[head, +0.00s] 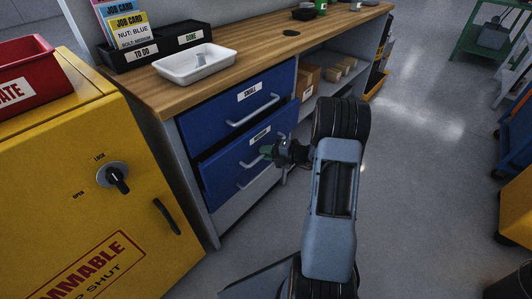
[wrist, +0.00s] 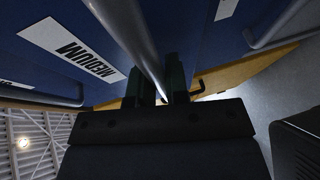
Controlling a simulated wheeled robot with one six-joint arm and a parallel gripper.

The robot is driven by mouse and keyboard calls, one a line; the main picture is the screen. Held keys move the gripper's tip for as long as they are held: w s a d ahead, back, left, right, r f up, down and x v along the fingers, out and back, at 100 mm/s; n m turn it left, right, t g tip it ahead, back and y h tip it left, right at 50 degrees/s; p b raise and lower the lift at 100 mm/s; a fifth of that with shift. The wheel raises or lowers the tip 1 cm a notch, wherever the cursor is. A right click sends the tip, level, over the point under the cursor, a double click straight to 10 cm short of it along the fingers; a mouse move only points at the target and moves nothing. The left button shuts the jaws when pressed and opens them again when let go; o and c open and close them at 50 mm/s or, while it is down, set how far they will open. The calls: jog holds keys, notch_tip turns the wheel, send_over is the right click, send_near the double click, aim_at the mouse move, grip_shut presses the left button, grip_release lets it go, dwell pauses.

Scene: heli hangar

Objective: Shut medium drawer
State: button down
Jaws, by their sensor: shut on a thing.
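The medium drawer (head: 222,171) is a blue front below the small drawer in the workbench. It stands out a little from the cabinet, with a dark gap along its top edge. A grey bar handle (wrist: 135,35) crosses the drawer front and runs between my fingers. My gripper (head: 267,151) is at the drawer front with its green fingertips shut on this handle; the fingers also show in the wrist view (wrist: 157,88). The exact grip is partly hidden by my wrist.
The small drawer (head: 237,101) above looks closed. A yellow flammables cabinet (head: 80,185) stands at left, close to the drawers. A white tray (head: 196,63) sits on the wooden bench top (head: 262,40). Open grey floor (head: 420,150) lies to the right.

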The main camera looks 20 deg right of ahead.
aim_at(258, 148)
jog(key=w, duration=0.1)
jog(key=w+a+p, duration=0.1)
jog(key=w+p, duration=0.1)
jog(key=shift+w+a+r, duration=0.15)
jog(key=shift+a, duration=0.15)
jog(key=shift+w, duration=0.3)
jog(key=c, duration=1.4)
grip_release()
jog(key=shift+a, duration=0.1)
jog(key=p+v, duration=0.4)
jog(key=v, duration=1)
jog(key=shift+w, duration=0.1)
jog(key=shift+f, duration=0.2)
